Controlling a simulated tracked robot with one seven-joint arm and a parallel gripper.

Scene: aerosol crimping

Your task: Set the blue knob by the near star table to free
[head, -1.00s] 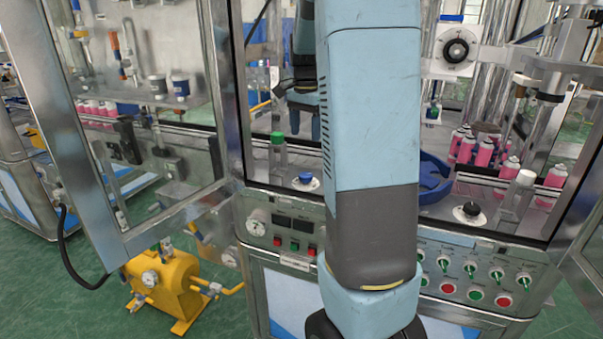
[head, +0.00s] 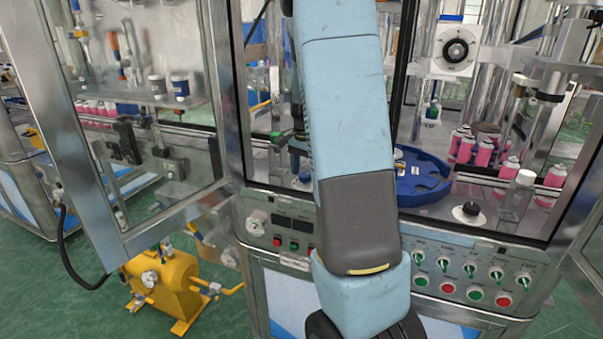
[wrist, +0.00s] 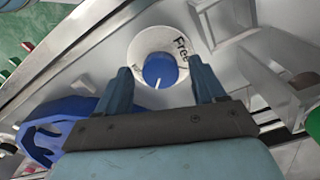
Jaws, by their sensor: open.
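The blue knob (wrist: 160,70) sits on a round white dial (wrist: 143,45) in the wrist view. The word "Free" is printed at the dial's upper right; a smaller mark at its left is too small to read. The knob's white pointer line is toward the bottom of the picture, not at "Free". My gripper (wrist: 163,82) is open, one finger to each side of the knob; I cannot tell whether they touch it. In the head view the knob (head: 304,177) is small beside my arm. The blue star table (head: 425,185) stands right of my arm.
A black knob (head: 469,210) on a white dial and a clear white-capped bottle (head: 517,195) stand to the right. Pink cans (head: 484,152) stand behind. A cabinet frame post (head: 228,100) rises at the left. A control panel (head: 465,275) runs below the deck.

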